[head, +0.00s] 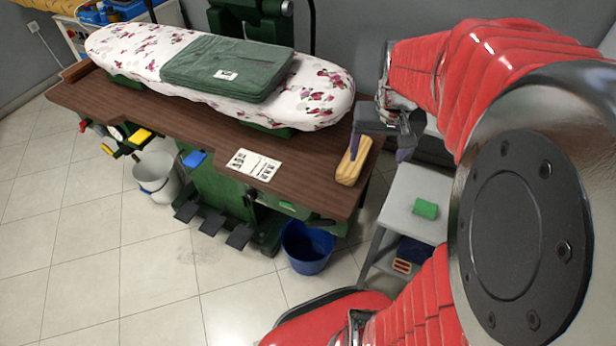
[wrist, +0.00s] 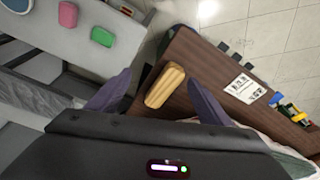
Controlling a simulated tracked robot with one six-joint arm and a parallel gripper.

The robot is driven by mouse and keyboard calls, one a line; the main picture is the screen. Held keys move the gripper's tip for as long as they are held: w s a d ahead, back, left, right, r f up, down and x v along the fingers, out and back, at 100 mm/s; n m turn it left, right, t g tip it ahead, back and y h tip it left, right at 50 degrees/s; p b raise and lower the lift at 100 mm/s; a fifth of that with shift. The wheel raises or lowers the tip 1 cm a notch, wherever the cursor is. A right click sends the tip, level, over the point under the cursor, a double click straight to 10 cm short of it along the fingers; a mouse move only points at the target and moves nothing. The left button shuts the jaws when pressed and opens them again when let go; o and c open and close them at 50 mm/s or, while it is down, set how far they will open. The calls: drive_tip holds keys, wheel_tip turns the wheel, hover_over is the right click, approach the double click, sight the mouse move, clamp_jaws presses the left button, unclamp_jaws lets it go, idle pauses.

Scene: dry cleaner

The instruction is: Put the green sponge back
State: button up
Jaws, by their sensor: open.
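The green sponge (head: 425,209) lies on the top of a grey cart (head: 398,212) to the right of the table. In the wrist view the green sponge (wrist: 103,36) is on a light shelf, beside a pink block (wrist: 68,14). My gripper (head: 380,150) is open, above the right end of the brown table (head: 318,195). A yellow, ridged block (head: 353,161) lies on that end of the table. In the wrist view the block (wrist: 165,85) appears between my two spread fingers (wrist: 158,78), and no grip on it shows.
A floral ironing board (head: 130,45) with a folded green cloth (head: 215,62) fills the back of the table. A printed card (head: 253,164) lies near its front edge. A blue bucket (head: 307,248) and a grey bucket (head: 155,175) stand on the floor.

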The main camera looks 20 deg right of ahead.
drive_tip(key=s+a+r+n+t, duration=0.1)
drive_tip(key=s+a+r+n, duration=0.1)
drive_tip(key=a, duration=0.7)
drive_tip(key=s+a+r+n+t+y, duration=0.1)
drive_tip(key=s+a+r, duration=0.4)
drive_tip(key=a, duration=0.5)
drive_tip(key=shift+s+a+n+t, duration=0.3)
drive_tip(key=shift+n+t, duration=0.4)
drive_tip(key=shift+n, duration=0.5)
